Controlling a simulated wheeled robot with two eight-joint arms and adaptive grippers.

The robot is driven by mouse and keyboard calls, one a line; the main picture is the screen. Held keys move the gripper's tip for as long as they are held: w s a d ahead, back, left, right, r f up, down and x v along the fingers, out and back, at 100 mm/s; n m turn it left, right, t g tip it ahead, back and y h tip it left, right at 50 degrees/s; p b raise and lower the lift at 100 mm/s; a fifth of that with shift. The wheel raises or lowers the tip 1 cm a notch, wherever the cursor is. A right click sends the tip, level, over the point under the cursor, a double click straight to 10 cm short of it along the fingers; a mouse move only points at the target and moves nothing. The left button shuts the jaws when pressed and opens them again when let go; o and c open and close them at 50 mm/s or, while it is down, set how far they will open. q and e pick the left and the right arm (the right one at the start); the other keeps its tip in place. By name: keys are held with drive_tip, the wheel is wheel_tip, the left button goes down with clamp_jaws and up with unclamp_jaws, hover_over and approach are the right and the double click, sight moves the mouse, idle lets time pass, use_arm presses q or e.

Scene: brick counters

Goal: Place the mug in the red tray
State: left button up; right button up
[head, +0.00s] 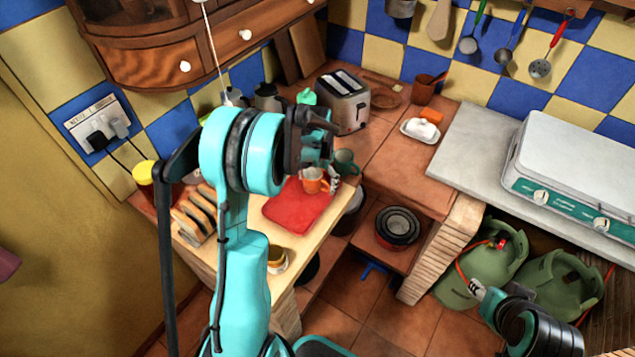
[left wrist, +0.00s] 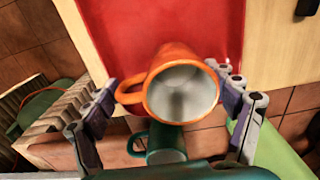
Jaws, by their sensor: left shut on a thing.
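The orange mug (head: 311,184) has a white inside and is held between the fingers of my left gripper (head: 320,177). In the left wrist view the mug (left wrist: 150,75) sits between the two fingers, its open mouth facing the camera. The flat red tray (head: 291,211) lies on the pale wooden counter. The mug overlaps the tray's edge in both views; its height above the tray is hard to tell. The tray also shows in the left wrist view (left wrist: 170,25). My right gripper (head: 479,290) is low at the right, far from the mug, with its fingers too small to read.
A dark green mug (head: 345,161) stands just beyond the orange one; it also shows in the left wrist view (left wrist: 163,142). A toast rack (head: 196,217) is left of the tray, a jar (head: 277,260) at the near edge. A toaster (head: 343,100) stands behind.

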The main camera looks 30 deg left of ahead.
use_arm(q)
drive_tip(key=shift+r, duration=0.1)
drive_tip(key=shift+f, duration=0.2)
drive_tip(key=o, duration=1.2)
drive_tip(key=shift+c, duration=0.2)
drive_tip(key=shift+r, duration=0.25)
wheel_tip(320, 180, up, 12)
drive_tip(key=p, duration=0.3)
drive_tip(key=shift+s+f, duration=0.1)
drive_tip(key=shift+s, duration=0.05)
